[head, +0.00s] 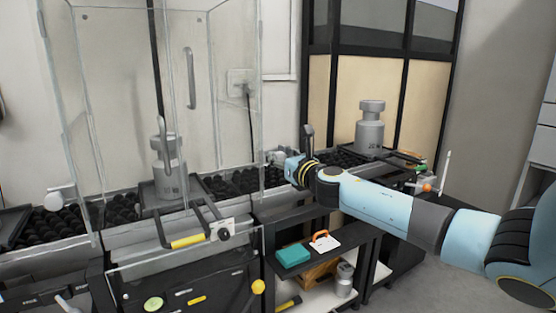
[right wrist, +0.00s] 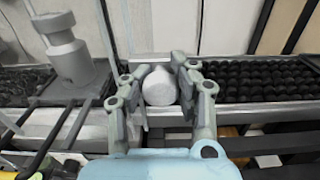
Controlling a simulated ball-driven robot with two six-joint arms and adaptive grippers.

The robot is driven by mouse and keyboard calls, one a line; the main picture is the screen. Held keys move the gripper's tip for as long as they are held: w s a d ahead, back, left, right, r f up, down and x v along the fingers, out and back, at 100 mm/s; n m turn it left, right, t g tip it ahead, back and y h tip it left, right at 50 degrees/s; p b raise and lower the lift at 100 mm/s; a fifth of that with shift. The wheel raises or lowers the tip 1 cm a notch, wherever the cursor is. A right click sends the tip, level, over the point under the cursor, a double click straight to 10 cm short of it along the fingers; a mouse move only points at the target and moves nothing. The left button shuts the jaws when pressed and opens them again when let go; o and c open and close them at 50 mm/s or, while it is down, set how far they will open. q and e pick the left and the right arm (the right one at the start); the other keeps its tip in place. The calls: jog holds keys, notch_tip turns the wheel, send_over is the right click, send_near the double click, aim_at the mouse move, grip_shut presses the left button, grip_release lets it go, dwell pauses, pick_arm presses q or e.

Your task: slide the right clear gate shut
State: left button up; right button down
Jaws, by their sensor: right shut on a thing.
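My right gripper (head: 280,158) is at the right side of the clear enclosure, above the roller conveyor. In the right wrist view, my right gripper (right wrist: 158,82) has its fingers on both sides of a round white knob (right wrist: 160,93) and is shut on it. The right clear gate (head: 222,110) is see-through, with faint edges; how far it is open I cannot tell. A grey weight (head: 168,172) stands upright on a dark plate inside the enclosure; the weight also shows at left in the right wrist view (right wrist: 70,50). My left gripper is not visible.
Another grey weight (head: 370,128) stands farther right. A yellow-gripped handle (head: 187,241) sticks out at the front. A second white knob (head: 60,200) is at the far left. A shelf below holds a teal box (head: 293,256). Dark rollers (right wrist: 268,82) run right of my gripper.

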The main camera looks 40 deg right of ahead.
jog(key=shift+s+f, duration=0.15)
jog(key=shift+f, duration=0.45)
jog(key=c, duration=1.5)
grip_release()
jog(key=shift+o, duration=1.2)
jog(key=shift+s+r, duration=0.1)
jog(key=shift+s, duration=0.1)
jog(key=shift+o, duration=0.2)
jog(key=shift+w+r, duration=0.1)
jog(key=shift+r, duration=0.05)
jog(key=v, duration=1.2)
jog(key=shift+a, duration=0.1)
